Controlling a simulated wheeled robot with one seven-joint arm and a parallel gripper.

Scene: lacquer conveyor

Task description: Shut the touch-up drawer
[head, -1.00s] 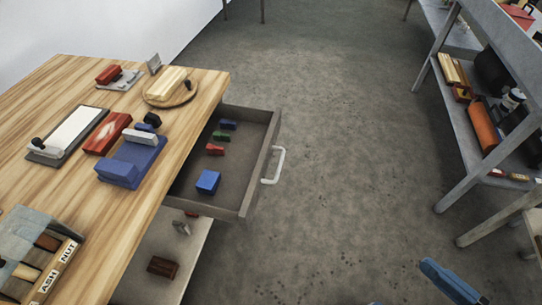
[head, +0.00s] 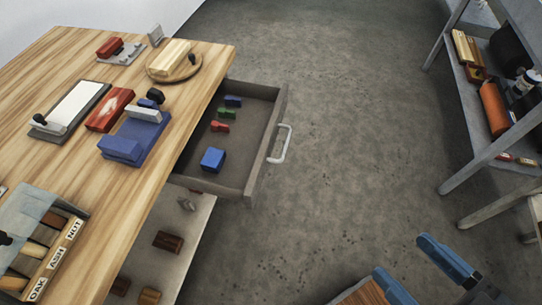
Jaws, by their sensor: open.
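The touch-up drawer (head: 251,161) is pulled out from the right side of the wooden workbench. Its white bar handle (head: 281,145) is on the front panel, facing right. Inside lie a blue block (head: 213,160), a red piece (head: 220,127), a green piece (head: 227,113) and a small dark blue piece (head: 233,101). My gripper (head: 420,262) shows at the bottom right with its blue fingers apart and nothing seen between them. It is well apart from the drawer, nearer to me and to its right.
The workbench (head: 150,190) holds several blocks, a blue stand (head: 138,139) and a box with labelled slots (head: 45,270). A lower shelf (head: 185,225) under the drawer bears brown blocks. A grey metal rack (head: 478,160) stands at the right. The floor between is clear.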

